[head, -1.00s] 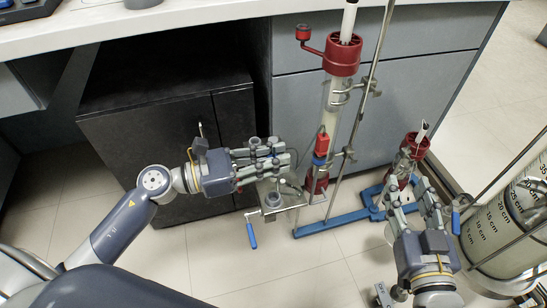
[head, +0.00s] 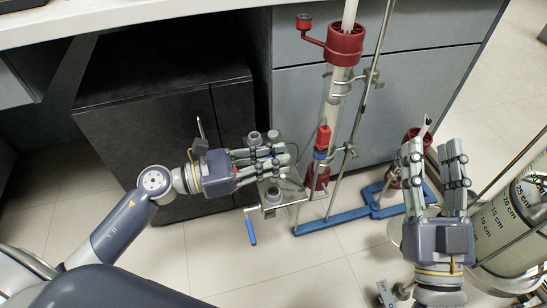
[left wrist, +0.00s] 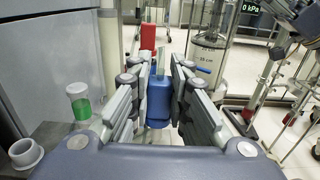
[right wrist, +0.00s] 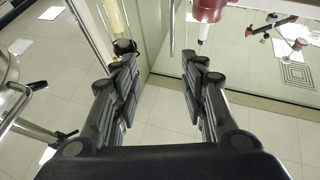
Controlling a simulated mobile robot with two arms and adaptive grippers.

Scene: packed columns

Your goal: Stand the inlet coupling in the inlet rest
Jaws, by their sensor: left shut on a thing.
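My left gripper (head: 286,160) is shut around a blue piece with a pale upper tip, which I take as the inlet coupling (left wrist: 158,104). It looks upright between the fingers in the left wrist view; in the head view the fingers hide it. A metal bracket with a grey cup (head: 272,197) is below the fingers. Another grey cup (left wrist: 25,153) is at lower left in the left wrist view. I cannot tell which part is the inlet rest. My right gripper (head: 431,148) is open and empty, its fingers apart in the right wrist view (right wrist: 158,65).
A vial with green liquid (left wrist: 80,106) stands by the left fingers. A marked clear cylinder (head: 510,225) is at right. The front floor is fairly clear.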

